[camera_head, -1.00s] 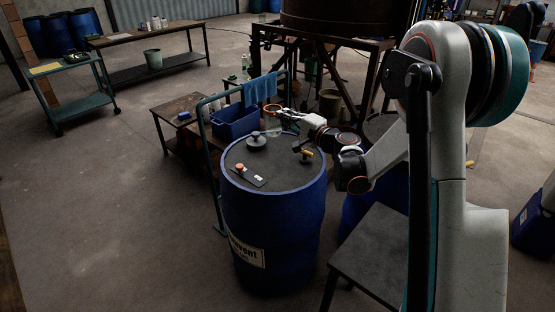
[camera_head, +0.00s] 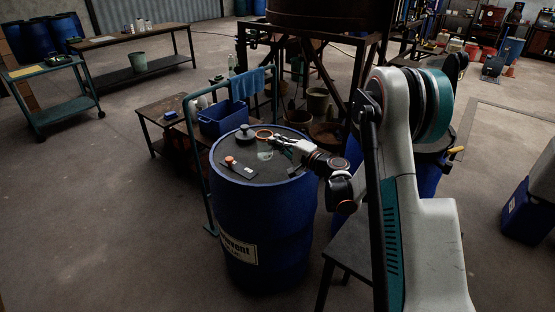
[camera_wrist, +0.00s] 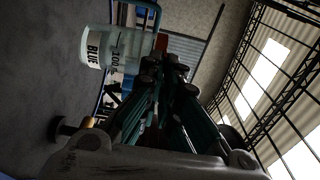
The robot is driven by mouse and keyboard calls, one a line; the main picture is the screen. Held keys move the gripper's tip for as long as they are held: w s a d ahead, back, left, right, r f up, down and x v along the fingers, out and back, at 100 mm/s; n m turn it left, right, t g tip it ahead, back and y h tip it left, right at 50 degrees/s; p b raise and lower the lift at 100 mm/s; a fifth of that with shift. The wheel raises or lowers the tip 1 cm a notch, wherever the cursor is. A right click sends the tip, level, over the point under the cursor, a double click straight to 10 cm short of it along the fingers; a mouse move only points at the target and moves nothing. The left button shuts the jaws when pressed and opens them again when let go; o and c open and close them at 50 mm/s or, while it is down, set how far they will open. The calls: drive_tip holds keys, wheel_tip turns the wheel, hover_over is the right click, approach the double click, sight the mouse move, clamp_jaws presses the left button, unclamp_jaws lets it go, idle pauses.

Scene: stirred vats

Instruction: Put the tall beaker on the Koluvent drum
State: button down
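The Koluvent drum (camera_head: 262,215) is blue with a dark grey top and a white label partly turned away. My gripper (camera_head: 275,143) is low over the drum's top. In the wrist view the beaker (camera_wrist: 112,48) shows a "BLUE" label and a scale mark, beside my finger linkage (camera_wrist: 165,75), which hides part of the grip.
On the drum top are a black knob-like cap (camera_head: 245,134) left of the beaker and a flat dark piece with a red-orange knob (camera_head: 230,161) at the front left. A trolley with a blue crate (camera_head: 222,119) stands behind. A dark stool (camera_head: 350,243) is at right.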

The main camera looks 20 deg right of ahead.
drive_tip(key=shift+f+b, duration=0.85)
drive_tip(key=shift+f, duration=1.7)
drive_tip(key=shift+f, duration=0.1)
drive_tip(key=c, duration=1.8)
unclamp_jaws()
approach(270, 149)
drive_tip(key=v, duration=0.5)
drive_tip(key=shift+s+d+f+p, duration=0.25)
drive_tip(key=shift+s+p, duration=0.1)
drive_tip(key=shift+p, duration=0.05)
